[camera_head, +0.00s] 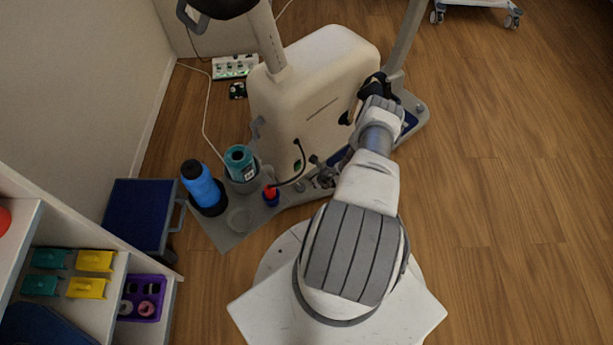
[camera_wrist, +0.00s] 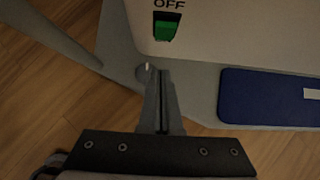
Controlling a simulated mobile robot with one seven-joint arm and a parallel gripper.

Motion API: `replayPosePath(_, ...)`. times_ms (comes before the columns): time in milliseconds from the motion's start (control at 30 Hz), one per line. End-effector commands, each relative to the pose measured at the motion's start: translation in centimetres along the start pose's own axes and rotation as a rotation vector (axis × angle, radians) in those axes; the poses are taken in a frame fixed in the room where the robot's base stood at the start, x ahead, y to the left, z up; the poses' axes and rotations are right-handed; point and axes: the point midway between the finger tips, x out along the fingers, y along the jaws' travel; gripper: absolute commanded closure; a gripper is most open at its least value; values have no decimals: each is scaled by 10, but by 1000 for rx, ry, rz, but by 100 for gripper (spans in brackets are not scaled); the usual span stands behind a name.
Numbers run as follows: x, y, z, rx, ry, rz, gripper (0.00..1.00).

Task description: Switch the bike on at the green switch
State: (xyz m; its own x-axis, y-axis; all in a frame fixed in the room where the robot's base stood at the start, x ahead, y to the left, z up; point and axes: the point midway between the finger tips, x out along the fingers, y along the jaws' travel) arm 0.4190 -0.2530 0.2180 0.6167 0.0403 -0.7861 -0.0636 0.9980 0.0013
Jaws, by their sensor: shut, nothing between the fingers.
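The green switch (camera_wrist: 165,29) is in the wrist view, on the pale face of the bike's housing. The word OFF is printed just above it, cut by the top edge. My gripper (camera_wrist: 160,72) is shut and empty, its fingertips just below the switch in the picture. I cannot tell how far they are from the housing. In the head view the bike's cream housing (camera_head: 318,75) stands on a grey base. My arm reaches to its right side and my fingertips are hidden. A small green spot shows low on the housing; I cannot tell whether it is the same switch.
A blue pad (camera_wrist: 265,98) lies on the grey base right of my fingers. In the head view, a blue bottle (camera_head: 200,184), a teal container (camera_head: 240,163) and a red-capped object (camera_head: 270,194) stand at the base's left end.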

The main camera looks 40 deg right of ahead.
Motion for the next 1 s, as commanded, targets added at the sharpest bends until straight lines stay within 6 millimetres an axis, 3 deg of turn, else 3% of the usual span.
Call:
replayPosePath(33, -22, -1, 2, 2, 4, 0, 100)
replayPosePath(100, -38, -1, -2, 2, 4, 0, 100)
replayPosePath(400, -86, 0, -17, 2, 2, 0, 100)
replayPosePath(1000, -94, 0, -21, 1, 2, 0, 100)
